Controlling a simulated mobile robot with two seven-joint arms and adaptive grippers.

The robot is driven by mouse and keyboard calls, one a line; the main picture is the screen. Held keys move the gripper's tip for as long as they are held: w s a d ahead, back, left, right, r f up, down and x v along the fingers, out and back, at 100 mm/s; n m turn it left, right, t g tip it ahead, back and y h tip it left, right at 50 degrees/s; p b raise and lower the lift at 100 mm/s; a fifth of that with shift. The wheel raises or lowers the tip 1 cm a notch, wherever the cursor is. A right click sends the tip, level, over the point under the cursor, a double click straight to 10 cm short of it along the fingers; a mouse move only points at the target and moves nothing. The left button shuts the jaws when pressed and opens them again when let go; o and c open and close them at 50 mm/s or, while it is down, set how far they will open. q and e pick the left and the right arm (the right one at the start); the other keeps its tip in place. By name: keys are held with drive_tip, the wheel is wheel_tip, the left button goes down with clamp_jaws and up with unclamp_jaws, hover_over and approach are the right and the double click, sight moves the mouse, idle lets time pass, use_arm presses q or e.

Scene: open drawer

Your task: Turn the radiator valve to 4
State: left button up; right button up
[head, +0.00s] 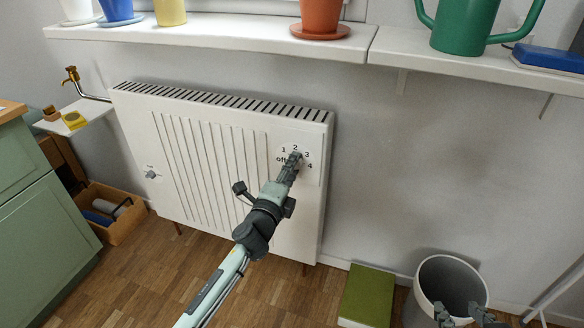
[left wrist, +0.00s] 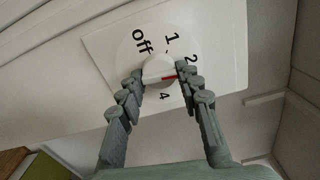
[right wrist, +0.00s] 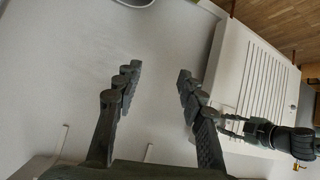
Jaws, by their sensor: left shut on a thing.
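The radiator valve (left wrist: 159,69) is a round white knob with a red mark on a white plate printed off, 1, 2, 3, 4. My left gripper (left wrist: 162,75) is shut on the knob, one finger on each side. In the left wrist view the red mark points right, between the 2 and the 4; the 3 is hidden behind a finger. In the head view my left gripper (head: 291,160) covers the knob on the upper right of the radiator (head: 205,165). My right gripper (head: 461,310) is open and empty, low at the right; its fingers also show in the right wrist view (right wrist: 160,75).
A grey bin (head: 447,270) and a green box (head: 368,296) stand on the floor at right. A window sill (head: 220,30) with pots runs above the radiator. A green cabinet (head: 40,230) and a wooden crate (head: 125,222) are at left.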

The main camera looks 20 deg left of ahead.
drive_tip(key=s+d+f+m+g+h+p, duration=0.1)
drive_tip(key=s+d+f+g+h, duration=0.15)
drive_tip(key=s+d, duration=0.3)
drive_tip(key=s+d+f+g+h+p, duration=0.1)
drive_tip(key=s+d+f+g+p, duration=0.1)
drive_tip(key=s+d+f+g, duration=0.3)
use_arm(q)
drive_tip(key=shift+a+f+m+p, duration=0.1)
drive_tip(key=shift+m+p, duration=0.3)
drive_tip(key=shift+m, duration=4.3)
drive_tip(key=shift+a+m+p, duration=0.1)
drive_tip(key=shift+m+p, duration=0.3)
drive_tip(key=shift+m, duration=4.3)
use_arm(e)
drive_tip(key=shift+w+a+f+t+y, duration=0.2)
drive_tip(key=shift+w+a+f, duration=0.15)
drive_tip(key=shift+f, duration=0.25)
drive_tip(key=shift+w+a+f+t+y, duration=0.2)
drive_tip(key=shift+a+f, duration=0.2)
drive_tip(key=shift+f, duration=0.25)
use_arm(q)
drive_tip(key=o, duration=1.2)
drive_tip(key=shift+f, duration=0.1)
use_arm(e)
drive_tip(key=shift+w, duration=0.1)
